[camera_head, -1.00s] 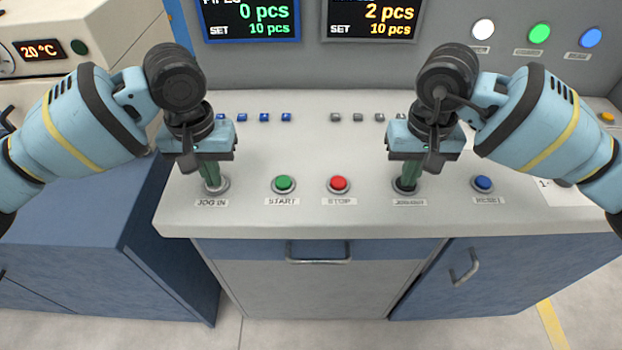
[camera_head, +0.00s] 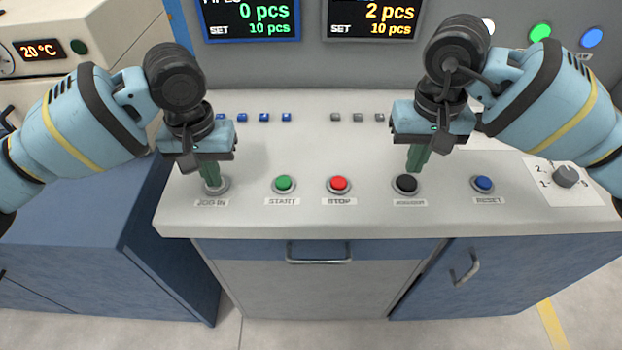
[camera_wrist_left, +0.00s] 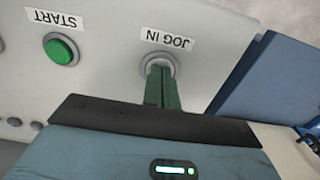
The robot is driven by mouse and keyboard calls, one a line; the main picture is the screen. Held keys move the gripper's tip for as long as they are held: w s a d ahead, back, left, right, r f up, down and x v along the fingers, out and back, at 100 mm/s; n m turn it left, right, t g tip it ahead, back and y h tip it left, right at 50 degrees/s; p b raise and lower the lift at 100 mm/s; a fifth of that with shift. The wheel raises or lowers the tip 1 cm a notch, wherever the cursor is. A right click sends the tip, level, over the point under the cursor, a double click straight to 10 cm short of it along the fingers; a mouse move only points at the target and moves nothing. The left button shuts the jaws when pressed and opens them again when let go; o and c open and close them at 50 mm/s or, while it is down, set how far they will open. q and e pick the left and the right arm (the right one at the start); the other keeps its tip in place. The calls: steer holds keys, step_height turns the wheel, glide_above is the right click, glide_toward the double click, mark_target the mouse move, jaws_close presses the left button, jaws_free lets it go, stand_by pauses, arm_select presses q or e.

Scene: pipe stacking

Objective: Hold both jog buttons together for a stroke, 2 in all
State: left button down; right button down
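The JOG IN button (camera_head: 221,186) is at the left of the console front, its cap hidden under my left gripper (camera_head: 212,184). That gripper points down with its green fingers shut together and its tips at the button. In the left wrist view the fingers (camera_wrist_left: 160,80) reach into the button's ring (camera_wrist_left: 161,60). The black jog button (camera_head: 405,183) at the right, its label blurred, is uncovered. My right gripper (camera_head: 417,168) is raised above and behind it, apart from it, its green fingers seemingly together and empty.
A green START button (camera_head: 283,184) and a red STOP button (camera_head: 338,184) sit between the jog buttons. A blue RESET button (camera_head: 483,184) and a dial (camera_head: 566,176) are to the right. Displays (camera_head: 371,18) read 0 pcs and 2 pcs, set 10.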

arm_select(q)
steer(key=shift+s+f, duration=0.1)
steer(key=shift+f, duration=0.3)
steer(key=shift+w+r, duration=0.25)
steer(key=shift+r, duration=0.55)
arm_select(e)
steer(key=shift+w+f, duration=0.1)
steer(key=shift+w, duration=0.05)
arm_select(q)
steer(key=shift+r, duration=4.45)
steer(key=shift+s, duration=0.1)
